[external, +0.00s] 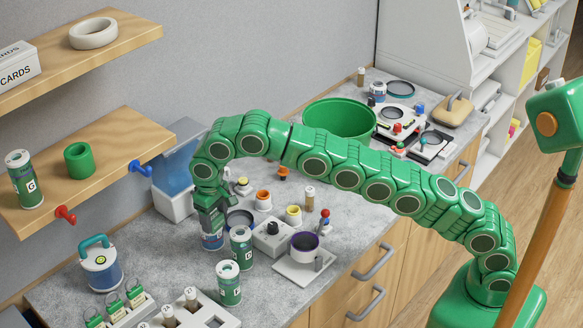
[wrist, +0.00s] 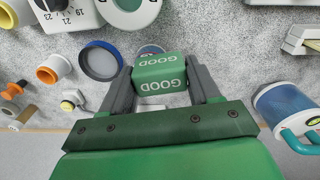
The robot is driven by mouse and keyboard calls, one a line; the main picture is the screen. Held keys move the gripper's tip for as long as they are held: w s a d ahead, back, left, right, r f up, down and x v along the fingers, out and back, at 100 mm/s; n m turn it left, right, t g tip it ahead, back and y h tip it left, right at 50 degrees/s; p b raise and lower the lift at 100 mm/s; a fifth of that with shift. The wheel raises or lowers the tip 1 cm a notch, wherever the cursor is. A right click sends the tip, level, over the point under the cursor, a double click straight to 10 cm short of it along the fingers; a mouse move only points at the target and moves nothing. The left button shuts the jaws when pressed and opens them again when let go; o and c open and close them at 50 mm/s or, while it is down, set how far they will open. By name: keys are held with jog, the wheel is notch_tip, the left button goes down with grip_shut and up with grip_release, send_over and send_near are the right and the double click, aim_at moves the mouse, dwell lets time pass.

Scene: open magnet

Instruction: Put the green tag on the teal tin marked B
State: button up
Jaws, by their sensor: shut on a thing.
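My gripper (wrist: 160,80) is shut on a green tag (wrist: 160,68) with GOOD printed on it in white. In the external view my gripper (external: 211,208) points down just above a blue-and-red tin (external: 212,240) on the counter. In the wrist view only a bit of that tin's rim (wrist: 151,49) shows behind the tag. I cannot tell whether the tag touches it, and its mark is not readable. Two green-and-white tins, a nearer one (external: 229,284) and one beside my gripper (external: 241,247), stand close by. I cannot make out a B on any tin.
A rack (external: 120,315) with several green tags is at the front left, beside a white tray (external: 205,315) with pegs. A blue canister with teal handle (external: 101,268) stands left. Shelves (external: 100,165) overhang the left.

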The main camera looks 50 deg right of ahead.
jog(key=s+d+r+m, duration=0.1)
jog(key=d+r+m, duration=0.1)
jog(key=d, duration=1.3)
jog(key=s+d+r+m, duration=0.1)
jog(key=d+r+m, duration=0.15)
jog(key=d, duration=1.25)
jog(key=s+d+m, duration=0.6)
jog(key=s+d, duration=2.6)
jog(key=w+d+f, duration=0.2)
jog(key=w, duration=0.2)
jog(key=w+d+f, duration=0.2)
jog(key=w+f, duration=0.1)
jog(key=w, duration=0.1)
jog(key=w+d+f, duration=0.2)
jog(key=w+f, duration=0.1)
jog(key=w, duration=0.1)
jog(key=shift+f, duration=0.1)
jog(key=shift+w+d+f, duration=0.15)
jog(key=shift+w+f, duration=0.25)
jog(key=shift+f, duration=1.75)
jog(key=shift+f, duration=0.1)
